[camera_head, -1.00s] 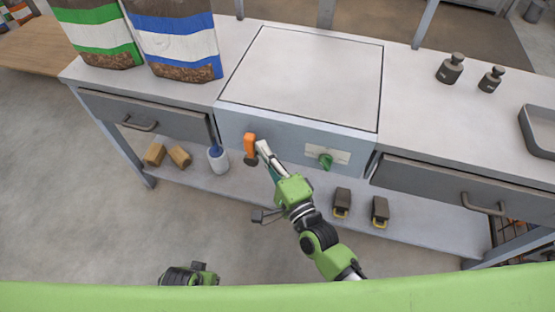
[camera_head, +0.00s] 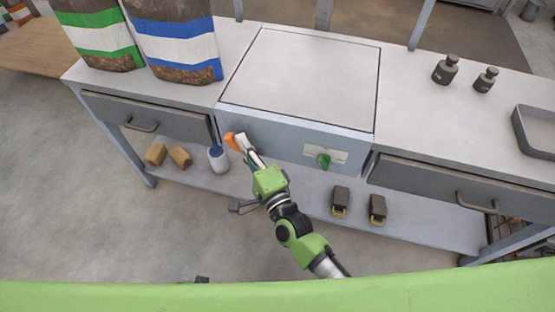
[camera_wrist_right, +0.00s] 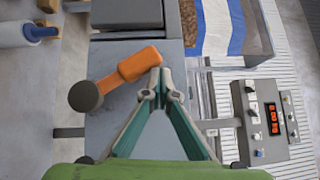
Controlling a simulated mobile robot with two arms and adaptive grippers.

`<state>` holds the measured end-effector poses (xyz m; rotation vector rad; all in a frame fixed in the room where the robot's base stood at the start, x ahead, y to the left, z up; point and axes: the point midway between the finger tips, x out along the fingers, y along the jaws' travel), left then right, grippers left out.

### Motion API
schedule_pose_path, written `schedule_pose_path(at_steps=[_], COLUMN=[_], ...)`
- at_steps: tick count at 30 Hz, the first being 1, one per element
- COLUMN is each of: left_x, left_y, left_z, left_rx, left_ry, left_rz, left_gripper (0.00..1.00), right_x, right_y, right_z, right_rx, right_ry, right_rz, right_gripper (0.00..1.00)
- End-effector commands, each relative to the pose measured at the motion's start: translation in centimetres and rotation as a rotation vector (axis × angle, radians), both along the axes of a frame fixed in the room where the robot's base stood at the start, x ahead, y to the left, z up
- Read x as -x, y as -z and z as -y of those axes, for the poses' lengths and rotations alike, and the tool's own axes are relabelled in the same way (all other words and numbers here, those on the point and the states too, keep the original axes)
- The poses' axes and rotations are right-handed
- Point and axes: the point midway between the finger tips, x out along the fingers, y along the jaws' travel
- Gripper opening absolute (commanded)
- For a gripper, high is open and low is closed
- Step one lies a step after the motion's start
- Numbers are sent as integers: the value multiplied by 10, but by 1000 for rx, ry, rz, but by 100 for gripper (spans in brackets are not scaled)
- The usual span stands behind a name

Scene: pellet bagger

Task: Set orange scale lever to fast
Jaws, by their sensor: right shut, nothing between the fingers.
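The orange scale lever (camera_head: 230,141) is on the front of the grey scale body (camera_head: 283,137), near its left end. It leans to the left in the head view; its dark pivot is hidden there by my right gripper. In the right wrist view the lever's orange handle (camera_wrist_right: 138,63) runs from a round dark pivot (camera_wrist_right: 86,96) to my fingertips. My right gripper (camera_head: 239,140) is shut and empty, with its tips against or very close to the handle's side. Contact is not certain. I cannot read any fast mark. My left gripper does not show.
A green knob (camera_head: 323,160) sits on a pale plate to the right on the same front. Drawer handles (camera_head: 141,126) stick out. A panel with a red display (camera_wrist_right: 273,119) shows in the wrist view.

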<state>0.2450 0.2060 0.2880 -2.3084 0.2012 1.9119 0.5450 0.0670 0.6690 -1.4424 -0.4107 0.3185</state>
Motion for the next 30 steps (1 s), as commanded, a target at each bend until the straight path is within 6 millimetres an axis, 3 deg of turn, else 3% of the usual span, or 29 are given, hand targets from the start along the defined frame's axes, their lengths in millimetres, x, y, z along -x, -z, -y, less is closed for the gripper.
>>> schedule_pose_path(at_steps=[21,26,30], left_x=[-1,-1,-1], left_y=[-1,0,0], left_z=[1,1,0], left_rx=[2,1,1], left_ry=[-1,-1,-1], left_rz=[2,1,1], left_gripper=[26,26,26], right_x=[1,17,44], right_y=[1,4,6], right_z=[-3,6,19], right_rx=[0,1,2], right_ry=[-2,-1,0], right_rz=[-1,-3,-4], right_gripper=[0,0,0])
